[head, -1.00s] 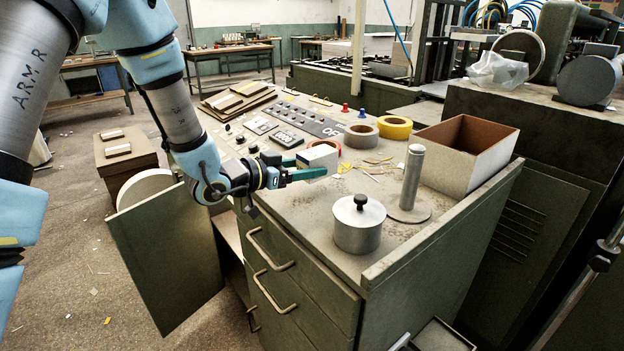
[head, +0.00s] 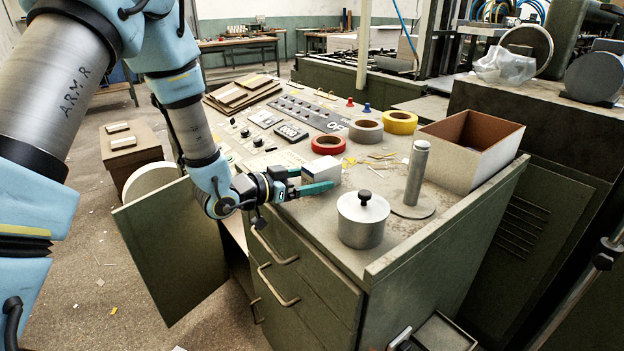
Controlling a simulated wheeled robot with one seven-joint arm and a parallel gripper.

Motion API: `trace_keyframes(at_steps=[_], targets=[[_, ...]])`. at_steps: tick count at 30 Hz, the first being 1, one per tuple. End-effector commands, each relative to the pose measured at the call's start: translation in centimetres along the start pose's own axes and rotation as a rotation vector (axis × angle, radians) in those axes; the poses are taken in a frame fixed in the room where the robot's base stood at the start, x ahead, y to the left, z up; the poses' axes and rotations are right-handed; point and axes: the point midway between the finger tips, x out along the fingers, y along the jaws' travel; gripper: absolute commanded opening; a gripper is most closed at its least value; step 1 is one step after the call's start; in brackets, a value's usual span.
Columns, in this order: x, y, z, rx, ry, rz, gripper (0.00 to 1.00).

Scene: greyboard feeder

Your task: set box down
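A small white box (head: 322,168) is between the green fingers of my gripper (head: 312,178), over the left front part of the grey cabinet top (head: 300,215). My gripper is shut on it. The near finger covers the box's lower front side, and the far finger is mostly hidden behind it. I cannot tell whether the box's underside touches the cabinet top.
A lidded metal pot (head: 363,220) and a metal post on a round base (head: 416,180) stand to the right. Red (head: 328,145), grey (head: 366,131) and yellow (head: 400,122) tape rolls lie behind. An open-topped box (head: 460,155) stands at right. A control panel (head: 290,120) lies behind.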

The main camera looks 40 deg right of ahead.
Motion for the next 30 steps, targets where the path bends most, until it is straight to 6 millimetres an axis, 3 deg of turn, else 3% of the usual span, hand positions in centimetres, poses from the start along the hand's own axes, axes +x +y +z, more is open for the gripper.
trace_keyframes(at_steps=[11,13,24,30], targets=[[-0.1,0.0,-0.5,0.0,0.0,0.0,0.92],[-0.8,-0.1,-0.1,0.001,0.0,-0.003,0.92],[-8.3,-0.2,0.0,0.001,0.0,-0.005,0.92],[-11.2,-0.1,-0.1,0.001,0.001,-0.003,0.92]])
